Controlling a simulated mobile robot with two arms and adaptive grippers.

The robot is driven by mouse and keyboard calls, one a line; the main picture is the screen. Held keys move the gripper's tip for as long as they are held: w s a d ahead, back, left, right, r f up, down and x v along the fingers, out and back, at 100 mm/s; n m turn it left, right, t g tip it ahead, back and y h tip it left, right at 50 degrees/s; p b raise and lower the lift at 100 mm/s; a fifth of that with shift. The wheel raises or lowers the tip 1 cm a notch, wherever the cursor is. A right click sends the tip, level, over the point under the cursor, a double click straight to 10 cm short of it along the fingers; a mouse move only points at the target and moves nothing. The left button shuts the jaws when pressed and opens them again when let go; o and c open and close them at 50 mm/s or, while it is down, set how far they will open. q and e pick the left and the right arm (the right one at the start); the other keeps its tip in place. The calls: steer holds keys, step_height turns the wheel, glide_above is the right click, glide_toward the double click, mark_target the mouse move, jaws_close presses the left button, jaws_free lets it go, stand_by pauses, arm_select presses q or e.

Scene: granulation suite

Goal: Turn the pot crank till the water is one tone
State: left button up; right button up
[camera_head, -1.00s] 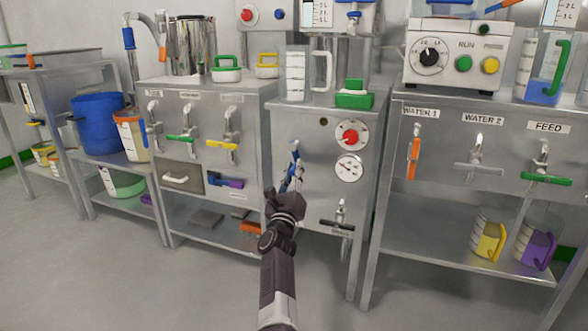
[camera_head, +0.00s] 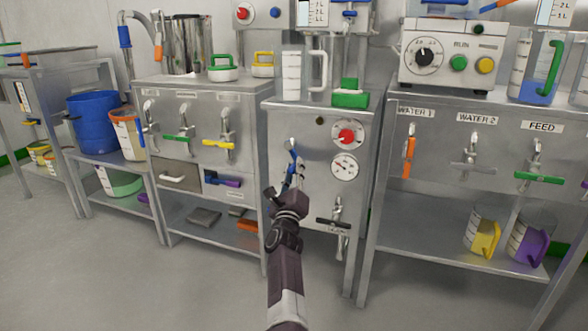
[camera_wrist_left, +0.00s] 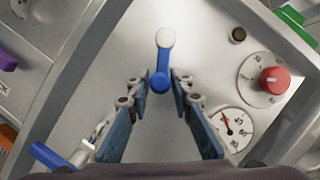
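A blue crank (camera_wrist_left: 161,78) with a pale round hub is on the front panel of the middle steel cabinet (camera_head: 275,120). In the head view the crank (camera_head: 291,158) shows just above my left gripper (camera_head: 293,180). In the wrist view the two blue-padded fingers of my left gripper (camera_wrist_left: 162,92) are apart, one on either side of the crank's lower end; I cannot tell whether they touch it. A steel pot (camera_head: 190,46) stands on the cabinet to the left. Its inside, and any water in it, is hidden. My right gripper is out of view.
A red knob (camera_head: 346,136) and a gauge (camera_head: 344,166) are right of the crank. A blue-levered tap (camera_wrist_left: 60,158) is at lower left in the wrist view. A dark-handled tap (camera_head: 336,222) sits low on the panel. Open floor (camera_head: 200,290) lies in front.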

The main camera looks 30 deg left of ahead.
arm_select(q)
steer(key=shift+o, duration=1.2)
steer(key=shift+r, duration=0.1)
steer(key=shift+s, duration=0.1)
steer(key=shift+s+d, duration=0.15)
steer(key=shift+s, duration=0.1)
steer(key=r+v, duration=0.3)
steer(key=v, duration=1)
steer(key=shift+v, duration=0.85)
steer(key=shift+r, duration=0.15)
